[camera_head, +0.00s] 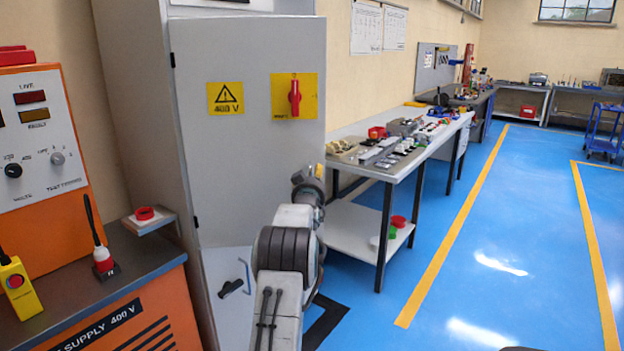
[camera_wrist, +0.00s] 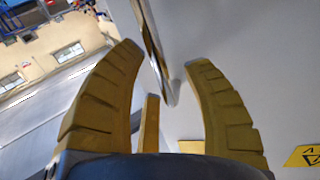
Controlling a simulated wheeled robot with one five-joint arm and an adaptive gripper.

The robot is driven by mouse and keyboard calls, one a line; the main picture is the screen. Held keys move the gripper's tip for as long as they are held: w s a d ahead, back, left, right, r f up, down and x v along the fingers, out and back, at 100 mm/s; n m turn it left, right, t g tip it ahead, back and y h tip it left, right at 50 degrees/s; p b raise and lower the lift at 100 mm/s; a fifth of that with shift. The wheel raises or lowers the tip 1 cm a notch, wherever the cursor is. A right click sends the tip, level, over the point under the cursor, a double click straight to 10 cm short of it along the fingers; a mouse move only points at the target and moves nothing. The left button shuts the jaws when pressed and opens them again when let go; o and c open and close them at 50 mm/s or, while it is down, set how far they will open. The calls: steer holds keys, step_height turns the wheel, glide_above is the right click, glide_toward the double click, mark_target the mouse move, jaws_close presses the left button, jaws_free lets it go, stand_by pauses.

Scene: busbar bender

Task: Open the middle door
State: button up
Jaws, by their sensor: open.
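The grey cabinet's middle door (camera_head: 240,170) bears a yellow 400 V warning sign (camera_head: 226,98) and a red rotary switch (camera_head: 294,97) on a yellow plate. Whether the door is fully closed I cannot tell. My gripper (camera_head: 311,180) is at the door's right edge in the head view, partly hidden by my arm. In the wrist view my gripper (camera_wrist: 163,58) is open, with a shiny metal bar handle (camera_wrist: 153,50) between or just beyond its fingertips. Contact with the handle is not clear. This handle is hidden in the head view.
A lower door (camera_head: 222,280) with its own bar handle (camera_head: 246,276) is below. An orange power supply bench (camera_head: 150,310) stands close on the left. A workbench (camera_head: 400,170) with parts is on the right. Blue floor (camera_head: 480,260) beyond it is clear.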

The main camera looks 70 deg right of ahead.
steer(key=shift+c, duration=0.3)
jaws_close()
